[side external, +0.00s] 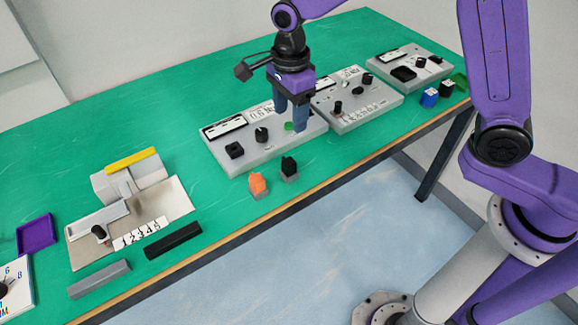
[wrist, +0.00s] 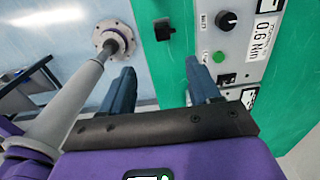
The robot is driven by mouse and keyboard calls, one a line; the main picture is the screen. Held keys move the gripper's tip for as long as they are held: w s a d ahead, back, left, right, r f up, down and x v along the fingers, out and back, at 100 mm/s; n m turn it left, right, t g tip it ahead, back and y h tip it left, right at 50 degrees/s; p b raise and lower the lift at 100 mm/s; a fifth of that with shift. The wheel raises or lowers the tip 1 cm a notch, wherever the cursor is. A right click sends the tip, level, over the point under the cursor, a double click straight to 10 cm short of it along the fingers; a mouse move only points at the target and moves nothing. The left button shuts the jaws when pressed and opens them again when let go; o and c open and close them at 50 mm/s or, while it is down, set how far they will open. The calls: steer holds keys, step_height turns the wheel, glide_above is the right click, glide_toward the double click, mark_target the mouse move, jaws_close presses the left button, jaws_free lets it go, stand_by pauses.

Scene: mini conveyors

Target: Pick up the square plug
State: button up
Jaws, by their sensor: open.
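An orange plug (side external: 258,183) and a black plug (side external: 289,167), each on a grey base, stand side by side near the table's front edge. A blue block (side external: 429,97) and a black block (side external: 447,88) stand farther right. I cannot tell for sure which of these is the square plug. My gripper (side external: 290,118) is open and empty, pointing down above the grey control boxes, behind the two plugs. In the wrist view my open fingers (wrist: 160,68) have nothing between them. A black piece (wrist: 164,30), likely the black plug, stands on the green table beyond the fingertips.
Grey control boxes with knobs (side external: 270,145) (side external: 355,110) (side external: 405,75) line the table behind the plugs. A metal fixture with a yellow bar (side external: 130,160), dark and grey bars (side external: 172,240) and a purple tray (side external: 35,234) lie left. Green table (side external: 210,205) is clear left of the orange plug.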

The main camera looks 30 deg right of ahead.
glide_above(289, 161)
steer(key=f, duration=1)
steer(key=shift+s+f, duration=0.15)
steer(key=shift+s, duration=0.2)
steer(key=shift+w+f, duration=0.15)
steer(key=shift+f, duration=1.5)
steer(key=shift+w+f, duration=0.15)
steer(key=shift+f, duration=1.5)
steer(key=c, duration=1)
steer(key=shift+r, duration=0.15)
steer(key=shift+c, duration=0.2)
